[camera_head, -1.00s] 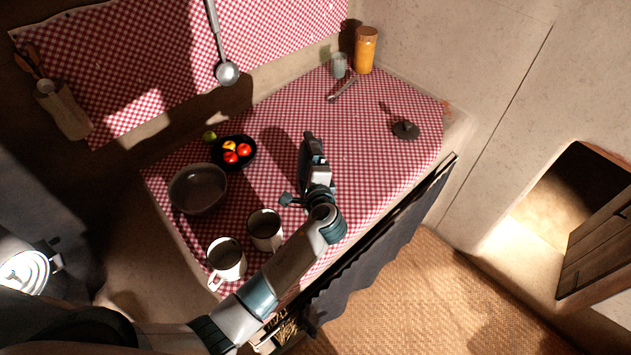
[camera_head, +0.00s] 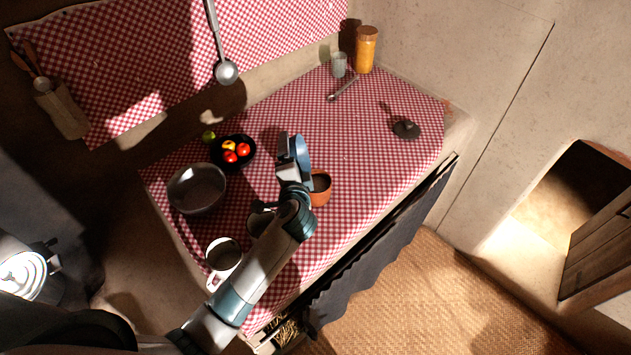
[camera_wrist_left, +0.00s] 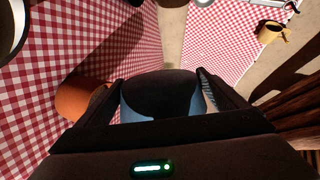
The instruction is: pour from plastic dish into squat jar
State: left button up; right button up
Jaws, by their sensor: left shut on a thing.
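My left gripper (camera_head: 294,158) is shut on the blue plastic dish (camera_head: 303,156) and holds it over the checked tabletop, tipped on its side in the head view. In the left wrist view the dish (camera_wrist_left: 165,108) sits between the two dark fingers, its upper part dark in shade. I cannot tell what it holds. The squat jar (camera_head: 321,190), orange-brown clay, stands beside my left wrist, partly hidden by the arm. It also shows in the left wrist view (camera_wrist_left: 75,98), left of the dish and apart from it. My right gripper is in neither view.
A black bowl of fruit (camera_head: 217,160), a grey pan (camera_head: 197,190) and two mugs, one pale (camera_head: 221,262), stand on the left of the table. A glass (camera_head: 338,66), an orange jar (camera_head: 366,52) and a dark lidded object (camera_head: 406,129) stand towards the back and right. The right middle is clear.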

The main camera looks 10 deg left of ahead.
pick_arm(q)
jog(key=shift+s+a+f+n+h+b, duration=0.1)
jog(key=shift+a+f+n+h+b, duration=0.2)
jog(key=shift+a+f+n+b, duration=0.15)
jog(key=shift+a+n, duration=0.2)
jog(key=shift+n, duration=0.35)
jog(key=shift+a+r+n+h+p, duration=0.2)
jog(key=shift+r+n+h+p, duration=0.3)
jog(key=shift+r+p, duration=0.05)
jog(key=s+a+n+t+h, duration=0.1)
jog(key=a+n+t+h, duration=0.1)
jog(key=a+n, duration=0.5)
jog(key=shift+s+a+r+n+h+p, duration=0.25)
jog(key=shift+s+n+h+p, duration=0.15)
jog(key=shift+n+h, duration=0.25)
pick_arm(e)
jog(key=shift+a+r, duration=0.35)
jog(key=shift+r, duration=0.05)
